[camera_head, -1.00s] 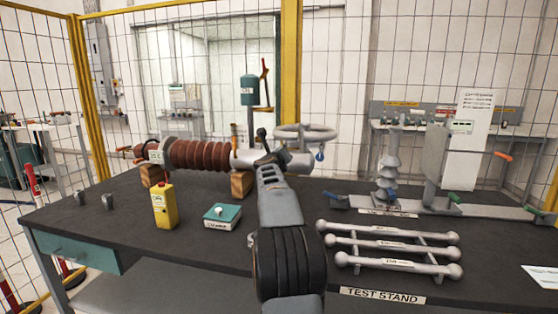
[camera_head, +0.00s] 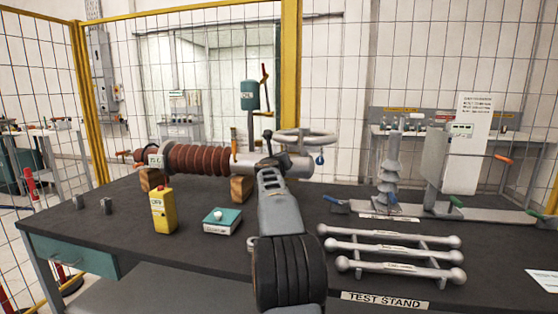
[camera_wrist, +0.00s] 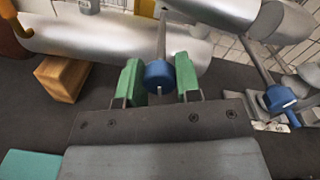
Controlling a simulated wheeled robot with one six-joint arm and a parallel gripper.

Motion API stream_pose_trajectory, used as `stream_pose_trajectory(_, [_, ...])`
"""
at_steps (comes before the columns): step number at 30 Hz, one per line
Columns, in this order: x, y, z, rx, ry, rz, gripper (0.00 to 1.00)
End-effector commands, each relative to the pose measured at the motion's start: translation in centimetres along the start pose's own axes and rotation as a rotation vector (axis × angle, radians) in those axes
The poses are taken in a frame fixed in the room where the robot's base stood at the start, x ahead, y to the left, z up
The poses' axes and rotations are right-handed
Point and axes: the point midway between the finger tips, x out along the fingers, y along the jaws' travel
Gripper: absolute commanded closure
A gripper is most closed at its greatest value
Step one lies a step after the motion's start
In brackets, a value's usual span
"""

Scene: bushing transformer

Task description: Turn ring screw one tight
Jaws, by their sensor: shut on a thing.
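In the wrist view my gripper (camera_wrist: 159,88) has its green pads on either side of a round blue screw head (camera_wrist: 159,74) and is shut on it. A thin metal rod runs up from this head towards the grey metal ring (camera_wrist: 215,12). A second blue head (camera_wrist: 279,98) on a rod hangs to the right, apart from my gripper. In the head view the ring (camera_head: 305,136) is at the right end of the bushing (camera_head: 200,158), with a blue head (camera_head: 320,160) hanging from it. My arm hides my fingertips there. How tight the screw is cannot be seen.
The bushing rests on wooden blocks (camera_head: 241,188) on the dark table. A yellow box (camera_head: 163,211) and a teal box (camera_head: 222,221) stand in front. A rack of silver bars (camera_head: 390,247) is at right. A grey stand (camera_head: 462,165) is behind it.

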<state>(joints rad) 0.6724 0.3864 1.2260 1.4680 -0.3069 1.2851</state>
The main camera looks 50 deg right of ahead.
Motion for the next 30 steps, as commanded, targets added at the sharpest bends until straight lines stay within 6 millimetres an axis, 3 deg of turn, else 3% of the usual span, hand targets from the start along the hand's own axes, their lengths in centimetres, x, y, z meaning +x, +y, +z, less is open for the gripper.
stream_pose_trajectory(8, [0.0,0.0,-0.1,-0.001,0.001,0.000,0.44])
stream_pose_trajectory(17, [-0.3,0.0,-0.1,-0.001,0.000,0.000,0.43])
stream_pose_trajectory(23, [-2.9,0.1,-0.2,-0.002,-0.002,0.000,0.43])
stream_pose_trajectory(30, [-7.9,0.1,-0.1,-0.001,-0.002,0.001,0.43])
